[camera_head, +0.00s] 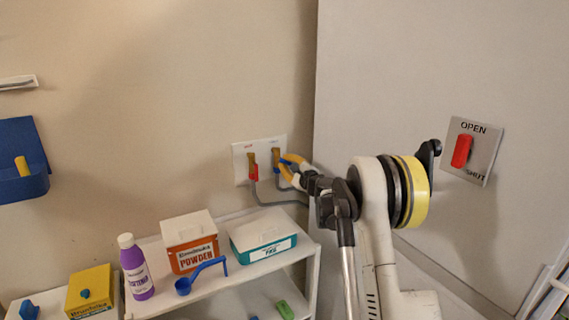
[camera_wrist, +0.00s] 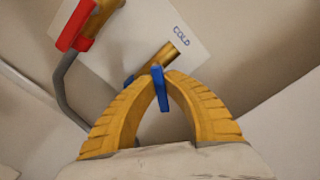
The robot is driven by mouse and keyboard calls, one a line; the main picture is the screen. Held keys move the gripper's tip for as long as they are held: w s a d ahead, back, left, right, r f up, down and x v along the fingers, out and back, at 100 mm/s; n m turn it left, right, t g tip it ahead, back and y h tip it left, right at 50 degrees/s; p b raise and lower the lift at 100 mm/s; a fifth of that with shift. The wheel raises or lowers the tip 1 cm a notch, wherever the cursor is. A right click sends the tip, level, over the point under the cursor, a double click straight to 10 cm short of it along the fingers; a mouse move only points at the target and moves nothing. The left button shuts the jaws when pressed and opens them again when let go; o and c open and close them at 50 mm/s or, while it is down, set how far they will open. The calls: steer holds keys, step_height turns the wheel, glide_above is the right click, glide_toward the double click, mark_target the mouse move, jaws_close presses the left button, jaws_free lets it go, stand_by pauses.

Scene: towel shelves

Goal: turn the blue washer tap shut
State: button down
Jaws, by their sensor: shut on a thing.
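The blue washer tap (camera_wrist: 161,92) is in the middle of the wrist view. Its narrow blue lever stands between the two yellow fingertips, at the end of a brass spout on the white plate, beside the word COLD. My gripper (camera_wrist: 160,73) is shut on this blue lever near the tips. In the head view my gripper (camera_head: 287,164) reaches in from the right to the right-hand tap on the wall plate (camera_head: 240,152). Its fingers hide most of the blue lever there, so its exact angle is hard to tell.
A red-handled tap (camera_head: 253,172) sits just left on the same plate, with a grey hose (camera_head: 264,201) below. A shelf (camera_head: 235,284) under it holds a powder box (camera_head: 190,238), a teal box (camera_head: 263,236), a blue scoop (camera_head: 201,274) and a purple bottle (camera_head: 137,270). A red OPEN/SHUT switch (camera_head: 461,150) is at right.

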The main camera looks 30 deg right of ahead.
steer(key=n, duration=0.3)
steer(key=r+n+p, duration=0.1)
steer(key=n, duration=0.2)
steer(key=shift+d, duration=0.2)
steer(key=shift+n, duration=0.4)
steer(key=c, duration=1.5)
jaws_free()
steer(key=shift+o, duration=0.2)
steer(key=shift+s, duration=0.15)
steer(key=s, duration=1.1)
steer(key=shift+s+d, duration=0.2)
steer(key=shift+s, duration=0.15)
